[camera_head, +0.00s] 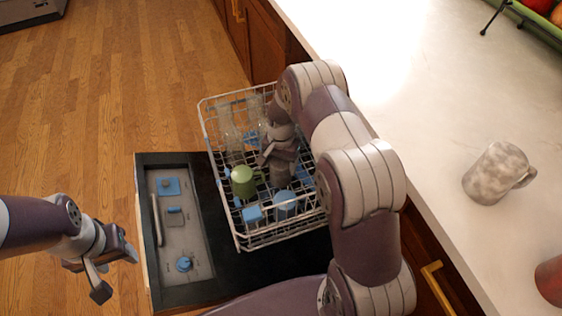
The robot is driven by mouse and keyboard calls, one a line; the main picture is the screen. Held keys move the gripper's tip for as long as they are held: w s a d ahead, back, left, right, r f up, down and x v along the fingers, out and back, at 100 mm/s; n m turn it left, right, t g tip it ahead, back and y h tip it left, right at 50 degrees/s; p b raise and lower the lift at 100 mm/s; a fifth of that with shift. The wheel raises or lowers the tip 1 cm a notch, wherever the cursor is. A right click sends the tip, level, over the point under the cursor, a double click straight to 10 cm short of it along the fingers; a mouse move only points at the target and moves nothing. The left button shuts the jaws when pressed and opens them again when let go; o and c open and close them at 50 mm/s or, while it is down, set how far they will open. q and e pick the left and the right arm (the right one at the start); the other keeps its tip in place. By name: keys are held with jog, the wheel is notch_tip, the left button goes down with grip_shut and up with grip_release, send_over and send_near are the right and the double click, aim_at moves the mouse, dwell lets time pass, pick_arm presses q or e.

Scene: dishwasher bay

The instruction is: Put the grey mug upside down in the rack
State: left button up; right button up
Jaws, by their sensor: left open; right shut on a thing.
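My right gripper (276,152) reaches down into the dishwasher rack (240,243) and is shut on a dark grey thing that looks like the grey mug (282,174). The gripper and arm partly cover this mug. I cannot tell whether it touches the rack's wires. It is between a green mug (243,182) on its left and a blue mug (285,204) below it in the picture. My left gripper (117,270) is open and empty, left of the dishwasher door (182,290).
Clear glasses (230,132) stand at the rack's back left. A mottled grey-white mug (494,174) is on the counter (455,105) at right, with a red object (551,281) near the right edge. My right arm hides the rack's right side. Wooden floor is free at left.

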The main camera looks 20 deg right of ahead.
jog(key=shift+f, duration=0.15)
jog(key=o, duration=1.1)
notch_tip(320, 180, up, 13)
jog(key=shift+s+f+p, duration=0.1)
jog(key=shift+p, duration=1.1)
